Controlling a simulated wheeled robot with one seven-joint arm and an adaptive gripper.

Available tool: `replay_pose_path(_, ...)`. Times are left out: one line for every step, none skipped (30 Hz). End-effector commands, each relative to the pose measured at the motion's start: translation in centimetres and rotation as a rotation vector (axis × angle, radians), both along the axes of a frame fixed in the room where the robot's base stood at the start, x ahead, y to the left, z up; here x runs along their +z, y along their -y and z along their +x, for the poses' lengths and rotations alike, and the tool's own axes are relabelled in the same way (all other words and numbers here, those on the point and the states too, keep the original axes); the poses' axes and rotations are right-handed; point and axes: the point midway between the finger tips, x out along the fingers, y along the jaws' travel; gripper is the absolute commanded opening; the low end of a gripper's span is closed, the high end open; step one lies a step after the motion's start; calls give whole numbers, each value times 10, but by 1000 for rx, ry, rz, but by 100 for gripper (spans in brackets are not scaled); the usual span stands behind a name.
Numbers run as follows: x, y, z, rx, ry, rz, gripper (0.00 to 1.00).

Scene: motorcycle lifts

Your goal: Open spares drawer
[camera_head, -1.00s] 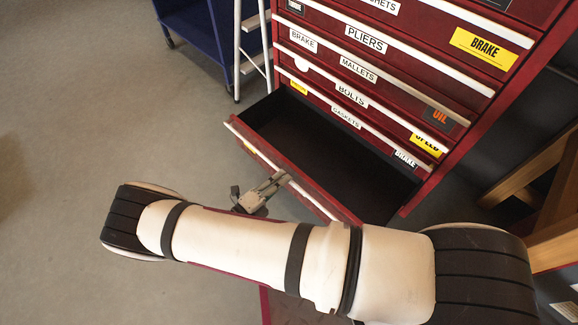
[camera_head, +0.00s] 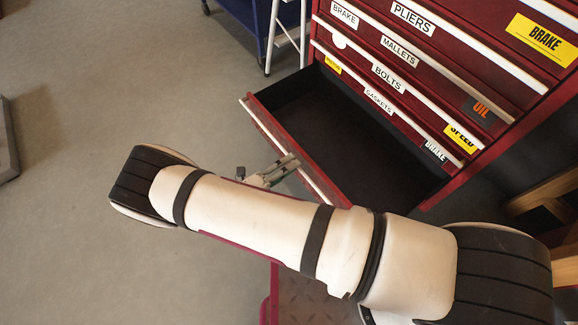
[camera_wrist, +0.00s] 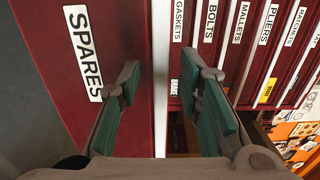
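The spares drawer (camera_head: 310,172) is the lowest one visible in the red chest and stands pulled well out. Its inside looks dark and empty. In the wrist view its red front (camera_wrist: 125,35) carries a white SPARES label (camera_wrist: 84,50). A pale handle strip (camera_wrist: 160,40) runs along the front's edge. My gripper (camera_wrist: 168,78) has its two green-padded fingers apart, one on each side of the strip, with visible gaps. In the head view my gripper (camera_head: 275,172) is at the drawer's front edge, partly hidden behind my arm.
The drawers above, labelled gaskets, bolts (camera_head: 388,78), mallets and pliers, are shut. A blue cart (camera_head: 240,20) and a white ladder-like frame (camera_head: 290,35) stand beyond the chest. Wooden structure (camera_head: 545,195) is at right.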

Motion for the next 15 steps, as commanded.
replay_pose_path(0,0,0,0,1,-1,32)
replay_pose_path(0,0,0,-1,0,-1,32)
replay_pose_path(0,0,0,-1,0,-1,32)
replay_pose_path(0,1,0,-1,0,-1,32)
replay_pose_path(0,0,0,-1,0,-2,32)
replay_pose_path(0,0,-1,-1,0,-2,32)
replay_pose_path(0,-1,-1,-1,0,-2,32)
replay_pose_path(0,-3,-2,0,1,-2,32)
replay_pose_path(0,-5,-4,0,1,-1,32)
replay_pose_path(0,-8,-6,0,1,-1,32)
replay_pose_path(0,-11,-9,0,0,0,32)
replay_pose_path(0,-16,-12,1,-1,0,32)
replay_pose_path(0,-21,-15,1,-1,-1,32)
replay_pose_path(0,-26,-19,2,-1,1,32)
replay_pose_path(0,-32,-23,2,-1,1,32)
